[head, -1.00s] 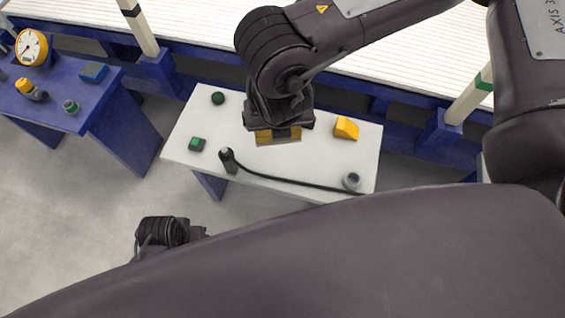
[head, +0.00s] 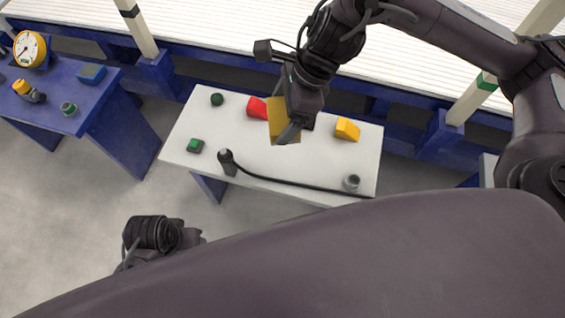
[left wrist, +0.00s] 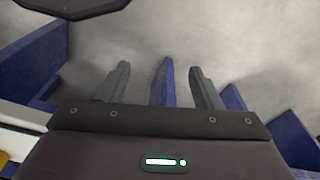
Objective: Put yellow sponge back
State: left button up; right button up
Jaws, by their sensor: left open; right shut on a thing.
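The yellow sponge (head: 278,118) is a flat tan-yellow block in the head view. My right gripper (head: 291,124) is shut on it and holds it tilted on edge over the middle of the white table (head: 310,165). The gripper covers part of the sponge, and I cannot tell whether its lower edge touches the table. My left gripper (left wrist: 160,70) is open and empty in the left wrist view, pointing at the floor and blue table legs. In the head view its arm is low on the left, away from the table.
The white table carries a red block (head: 257,107) beside the sponge, an orange-yellow block (head: 347,129), a dark green ball (head: 217,99), a green-topped box (head: 195,146), a black handle (head: 228,162) with a cable, and a grey cup (head: 351,182). A blue table (head: 60,110) stands left.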

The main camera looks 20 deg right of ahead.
notch_tip(320, 180, down, 15)
jog(key=b, duration=0.5)
notch_tip(320, 180, down, 5)
jog(key=shift+r+b, duration=0.1)
jog(key=shift+b, duration=0.55)
jog(key=o, duration=0.9)
jog(key=shift+c, duration=0.2)
pick_arm(q)
jog(key=w+d+m+t+h, duration=0.1)
jog(key=w+d+t+h, duration=0.1)
jog(key=d, duration=0.5)
jog(key=shift+w+d+f+t+h, duration=0.15)
jog(key=shift+w+f+t+h, duration=0.3)
jog(key=shift+t, duration=0.65)
jog(key=shift+w, duration=0.1)
jog(key=a+p, duration=0.1)
jog(key=s+a+g+y+p, duration=0.1)
jog(key=a, duration=0.1)
jog(key=shift+r+g+y, duration=0.1)
jog(key=shift+g+y, duration=0.15)
jog(key=shift+g, duration=0.05)
pick_arm(e)
jog(key=v, duration=1.2)
